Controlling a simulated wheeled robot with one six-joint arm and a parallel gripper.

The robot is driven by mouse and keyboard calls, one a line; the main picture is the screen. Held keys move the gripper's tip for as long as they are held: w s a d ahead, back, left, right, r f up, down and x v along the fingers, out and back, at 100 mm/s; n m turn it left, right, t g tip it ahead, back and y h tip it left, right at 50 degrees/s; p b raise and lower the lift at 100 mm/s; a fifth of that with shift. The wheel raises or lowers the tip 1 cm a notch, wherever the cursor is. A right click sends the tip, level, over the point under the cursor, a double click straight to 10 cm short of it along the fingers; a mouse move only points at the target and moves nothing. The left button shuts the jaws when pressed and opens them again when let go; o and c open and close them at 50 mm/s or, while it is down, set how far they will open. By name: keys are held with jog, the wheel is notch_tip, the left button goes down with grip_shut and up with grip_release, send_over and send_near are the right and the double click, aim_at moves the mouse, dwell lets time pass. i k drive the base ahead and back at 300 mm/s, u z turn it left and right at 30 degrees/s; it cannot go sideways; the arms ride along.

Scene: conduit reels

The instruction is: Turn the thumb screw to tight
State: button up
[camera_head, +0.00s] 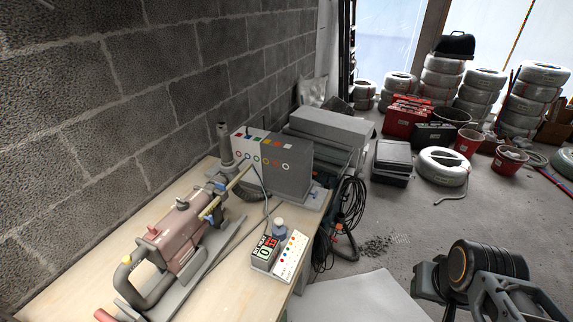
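I cannot pick out the thumb screw for certain. A reddish-brown machine (180,232) with a grey curved handle lies on the wooden bench at lower left. A dark, jointed part at lower right looks like my arm. I can make out no gripper fingers there.
On the wooden bench (85,255) stand a small display unit (265,252) and a white panel with coloured dots (291,257). A block wall (120,100) runs along the left. Black cables (349,205) hang beside the bench. Stacked reels (440,75) and red buckets (467,142) stand farther back.

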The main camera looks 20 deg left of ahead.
aim_at(221, 187)
jog(key=z, duration=0.3)
jog(key=i, duration=1.45)
jog(key=u, duration=2.9)
